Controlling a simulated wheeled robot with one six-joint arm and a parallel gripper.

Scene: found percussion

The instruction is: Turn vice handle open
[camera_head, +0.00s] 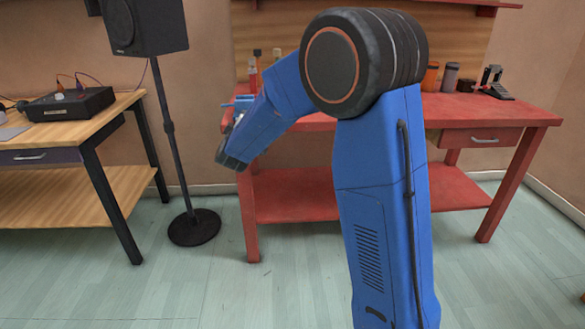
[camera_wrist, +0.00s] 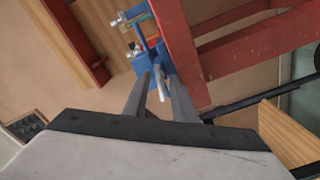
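The blue vice (camera_wrist: 152,56) is at the top middle of the wrist view, on the edge of the red workbench (camera_wrist: 183,52). Its pale metal handle (camera_wrist: 159,82) shows as a bar in the gap between my fingers. My gripper (camera_wrist: 161,78) is open, with a finger on each side of the bar in this view; I cannot tell whether either finger touches it. In the head view, part of the blue vice (camera_head: 240,102) shows at the bench's left end.
A speaker stand (camera_head: 168,126) stands left of the red bench (camera_head: 535,115). Farther left is a wooden table (camera_head: 75,130) with a black device (camera_head: 70,103). Cans (camera_head: 449,77) and a small black tool (camera_head: 492,80) sit on the bench's right. The floor in front is clear.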

